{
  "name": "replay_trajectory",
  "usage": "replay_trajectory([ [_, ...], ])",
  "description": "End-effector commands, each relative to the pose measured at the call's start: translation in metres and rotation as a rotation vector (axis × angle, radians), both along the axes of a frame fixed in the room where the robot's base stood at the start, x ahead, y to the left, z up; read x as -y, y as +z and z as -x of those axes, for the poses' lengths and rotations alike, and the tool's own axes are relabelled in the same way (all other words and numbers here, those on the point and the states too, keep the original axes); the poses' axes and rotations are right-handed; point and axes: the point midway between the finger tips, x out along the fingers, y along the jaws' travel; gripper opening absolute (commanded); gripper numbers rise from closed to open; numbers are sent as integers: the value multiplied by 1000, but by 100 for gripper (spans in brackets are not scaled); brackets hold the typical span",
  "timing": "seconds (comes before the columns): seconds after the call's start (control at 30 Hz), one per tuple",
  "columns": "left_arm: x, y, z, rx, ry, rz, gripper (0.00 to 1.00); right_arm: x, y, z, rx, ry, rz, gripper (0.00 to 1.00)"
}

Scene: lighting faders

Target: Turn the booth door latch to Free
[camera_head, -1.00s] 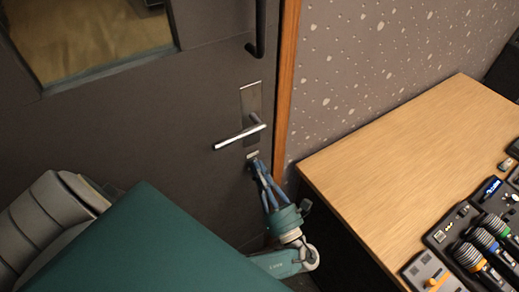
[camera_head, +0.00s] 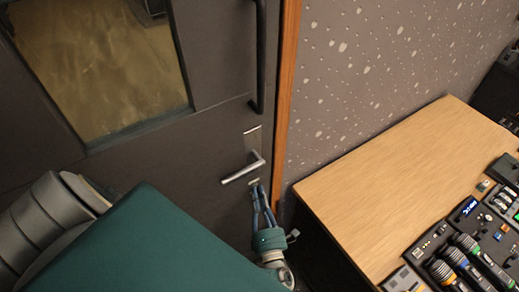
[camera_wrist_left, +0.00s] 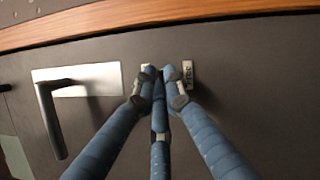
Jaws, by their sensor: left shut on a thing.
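The booth door (camera_head: 205,170) is dark grey with a silver lever handle (camera_head: 243,170) on a metal plate. Below the handle sits the small door latch, with a light label plate (camera_head: 253,182) showing just above my fingertips. My left gripper (camera_head: 258,188) reaches up to the latch, its blue fingers drawn together. In the left wrist view the gripper (camera_wrist_left: 160,76) is shut at the latch, and its fingers hide most of it. A small lettered label (camera_wrist_left: 188,75) shows beside the fingers; its words are too small to read surely. The lever handle (camera_wrist_left: 53,110) is left there. My right gripper is not in view.
A wooden desk (camera_head: 385,185) stands right of the door, with microphones (camera_head: 462,262) and control panels on it. A black vertical pull bar (camera_head: 260,60) is above the handle. The orange-brown door frame (camera_head: 284,110) meets a speckled wall (camera_head: 360,70).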

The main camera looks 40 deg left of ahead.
Motion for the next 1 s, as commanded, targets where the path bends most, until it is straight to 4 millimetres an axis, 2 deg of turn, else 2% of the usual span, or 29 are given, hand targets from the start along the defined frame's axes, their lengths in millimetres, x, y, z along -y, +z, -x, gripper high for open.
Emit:
replay_trajectory([
  [0.03,-1,8,-1,-40,1,-20,0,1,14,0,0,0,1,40],
  [0.1,-1,8,-1,-96,2,-42,0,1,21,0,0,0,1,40],
  [0.4,-1,5,-1,-293,2,-124,0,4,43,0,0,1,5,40],
  [0.7,-1,4,-2,-392,4,-164,0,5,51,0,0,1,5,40],
  [1.0,-1,3,-2,-413,4,-174,0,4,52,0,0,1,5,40],
])
